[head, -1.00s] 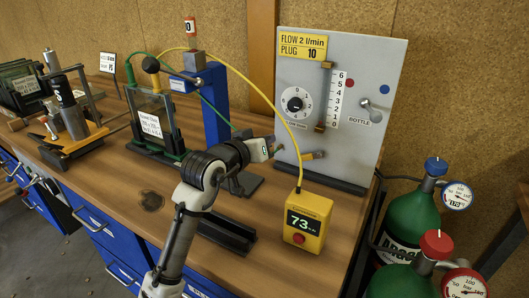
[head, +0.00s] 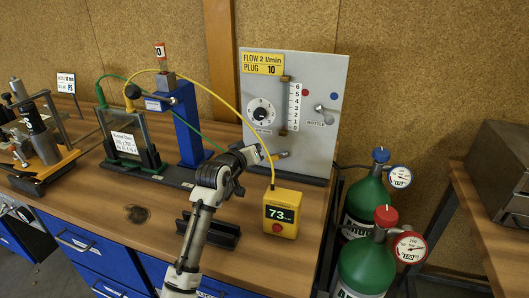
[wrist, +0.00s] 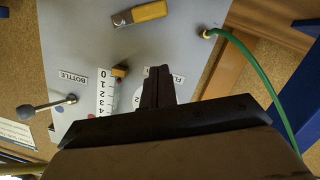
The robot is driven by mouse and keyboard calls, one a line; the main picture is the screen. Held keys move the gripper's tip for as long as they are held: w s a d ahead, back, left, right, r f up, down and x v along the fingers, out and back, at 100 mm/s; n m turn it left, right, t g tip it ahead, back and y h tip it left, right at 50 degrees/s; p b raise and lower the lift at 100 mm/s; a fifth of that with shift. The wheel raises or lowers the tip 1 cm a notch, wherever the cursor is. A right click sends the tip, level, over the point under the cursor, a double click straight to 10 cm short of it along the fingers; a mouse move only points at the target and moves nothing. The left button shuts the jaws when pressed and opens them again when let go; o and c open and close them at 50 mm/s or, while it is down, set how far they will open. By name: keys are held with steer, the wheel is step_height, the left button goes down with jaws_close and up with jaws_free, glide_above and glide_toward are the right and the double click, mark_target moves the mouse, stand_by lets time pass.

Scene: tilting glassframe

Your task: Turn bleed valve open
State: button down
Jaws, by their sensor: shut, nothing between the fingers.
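My gripper (head: 262,153) is shut and empty in front of the lower part of the grey panel (head: 325,88). In the wrist view its dark fingers (wrist: 157,72) are together and partly cover the dial. I see no label naming the bleed valve. The panel has a black dial (head: 260,111), a silver bottle lever (head: 323,112) and a small yellow-and-grey fitting (head: 283,155) low down. That fitting (wrist: 140,14) shows in the wrist view apart from the fingertips; the bottle lever (wrist: 47,107) is also apart. A small lever (head: 173,100) sits on the blue post (head: 187,130).
A yellow meter (head: 281,214) reading 73 stands right of my arm, its yellow cable looping overhead. A glass frame (head: 126,140) stands left with a green hose. A dark rail (head: 208,234) lies by my arm. Green gas bottles (head: 368,205) stand off the bench's right end.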

mark_target(277, 157)
steer(key=p+x, duration=0.1)
steer(key=x, duration=0.2)
steer(key=shift+w+d+r, duration=0.1)
steer(key=shift+w+d, duration=0.1)
steer(key=shift+w, duration=0.15)
steer(key=f, duration=0.1)
steer(key=d+f+p, duration=0.1)
steer(key=f, duration=0.1)
steer(key=shift+d+p, duration=0.25)
steer(key=shift+p, duration=0.05)
steer(key=shift+d+f, duration=0.2)
steer(key=shift+f, duration=0.3)
